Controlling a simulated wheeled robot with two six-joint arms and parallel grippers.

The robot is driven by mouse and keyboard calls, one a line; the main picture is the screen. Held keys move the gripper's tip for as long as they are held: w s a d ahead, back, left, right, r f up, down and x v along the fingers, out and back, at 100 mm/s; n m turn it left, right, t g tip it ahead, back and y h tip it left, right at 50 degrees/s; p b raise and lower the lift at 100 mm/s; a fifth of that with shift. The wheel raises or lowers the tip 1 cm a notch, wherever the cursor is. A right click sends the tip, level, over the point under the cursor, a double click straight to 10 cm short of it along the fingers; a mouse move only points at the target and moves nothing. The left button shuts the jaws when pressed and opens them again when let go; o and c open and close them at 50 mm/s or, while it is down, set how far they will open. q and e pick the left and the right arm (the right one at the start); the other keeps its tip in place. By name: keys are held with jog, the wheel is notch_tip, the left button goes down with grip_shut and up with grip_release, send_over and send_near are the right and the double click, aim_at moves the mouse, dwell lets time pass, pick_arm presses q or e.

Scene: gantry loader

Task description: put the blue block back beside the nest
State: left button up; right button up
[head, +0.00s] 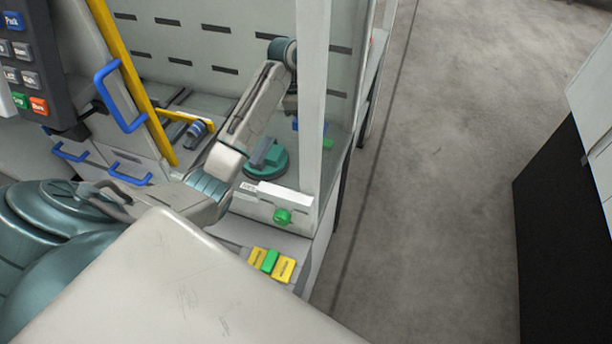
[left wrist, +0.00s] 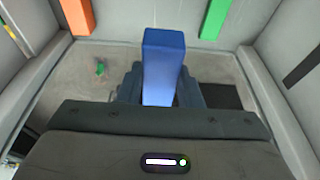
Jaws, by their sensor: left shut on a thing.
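The blue block (left wrist: 163,62) stands out between the fingers of my left gripper (left wrist: 160,88) in the left wrist view, and the gripper is shut on it. In the head view my left arm reaches into the machine enclosure, and the gripper is mostly hidden behind the pale upright post. A small bit of blue (head: 295,125) shows beside the post, below the wrist. A round teal fixture (head: 268,160) sits on the enclosure floor left of the post; I cannot tell whether it is the nest. My right gripper is not in view.
The pale post (head: 312,100) stands close to my left arm. A green piece (head: 327,143) lies right of it. The wrist view shows an orange piece (left wrist: 77,15) and a green piece (left wrist: 215,18). A yellow-edged door (head: 135,80) with a blue handle stands left.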

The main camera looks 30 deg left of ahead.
pick_arm(q)
jog(key=f+b, duration=0.1)
jog(key=f, duration=0.4)
jog(key=f+b, duration=0.1)
jog(key=f, duration=0.5)
jog(key=shift+w+d+f, duration=0.1)
jog(key=shift+w, duration=0.1)
notch_tip(320, 180, down, 4)
jog(key=shift+r+p, duration=0.1)
jog(key=shift+p, duration=0.4)
jog(key=shift+f, duration=0.25)
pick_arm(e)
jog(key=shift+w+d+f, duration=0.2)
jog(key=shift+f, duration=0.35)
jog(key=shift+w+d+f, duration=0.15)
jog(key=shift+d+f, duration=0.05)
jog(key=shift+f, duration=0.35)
pick_arm(q)
jog(key=shift+f, duration=0.1)
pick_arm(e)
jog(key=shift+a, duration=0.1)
pick_arm(q)
jog(key=o, duration=1.1)
jog(key=shift+c, duration=0.2)
